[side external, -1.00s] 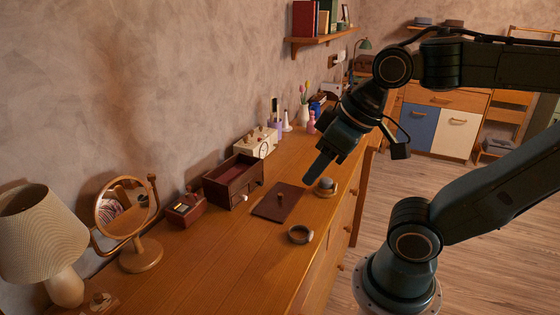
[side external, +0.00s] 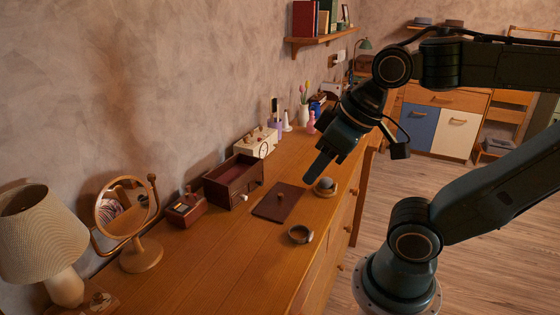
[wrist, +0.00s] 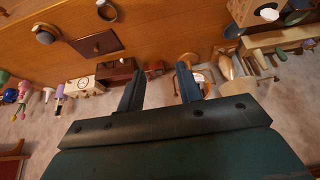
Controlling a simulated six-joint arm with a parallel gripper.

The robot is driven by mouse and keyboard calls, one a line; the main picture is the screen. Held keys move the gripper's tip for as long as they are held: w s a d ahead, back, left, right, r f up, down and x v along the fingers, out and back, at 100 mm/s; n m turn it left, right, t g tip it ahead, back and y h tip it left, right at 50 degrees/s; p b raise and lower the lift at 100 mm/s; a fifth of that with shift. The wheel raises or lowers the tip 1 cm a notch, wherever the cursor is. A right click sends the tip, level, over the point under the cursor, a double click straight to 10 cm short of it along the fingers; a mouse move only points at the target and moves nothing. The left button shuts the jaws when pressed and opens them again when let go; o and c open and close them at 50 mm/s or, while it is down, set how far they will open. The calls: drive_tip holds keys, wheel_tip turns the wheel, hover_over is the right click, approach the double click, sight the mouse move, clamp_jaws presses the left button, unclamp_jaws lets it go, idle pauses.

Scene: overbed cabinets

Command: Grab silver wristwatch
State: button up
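The silver wristwatch (side external: 300,234) lies as a closed ring on the wooden dresser top, near its front edge. In the wrist view the watch (wrist: 107,10) shows at the top edge, partly cut off. My gripper (side external: 318,170) hangs above the dresser, behind and above the watch and apart from it. In the wrist view my gripper (wrist: 160,82) has its two fingers spread with nothing between them.
A dark brown lid (side external: 270,206) with a knob lies behind the watch. A grey round object on a wooden dish (side external: 334,192) stands near the front edge. An open dark box (side external: 212,190), small box (side external: 183,217), mirror (side external: 145,259) and lamp (side external: 38,240) stand along the wall. The dresser left of the watch is clear.

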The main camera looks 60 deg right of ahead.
drive_tip(key=shift+w, duration=0.1)
drive_tip(key=n+g, duration=0.6)
drive_tip(key=n, duration=1.1)
hover_over(310, 232)
wheel_tip(310, 232, down, 17)
drive_tip(key=shift+w+f, duration=0.1)
drive_tip(key=shift+f, duration=0.05)
drive_tip(key=shift+f, duration=4.3)
drive_tip(key=shift+f, duration=0.15)
drive_tip(key=shift+d+f, duration=0.1)
drive_tip(key=shift+f, duration=2.35)
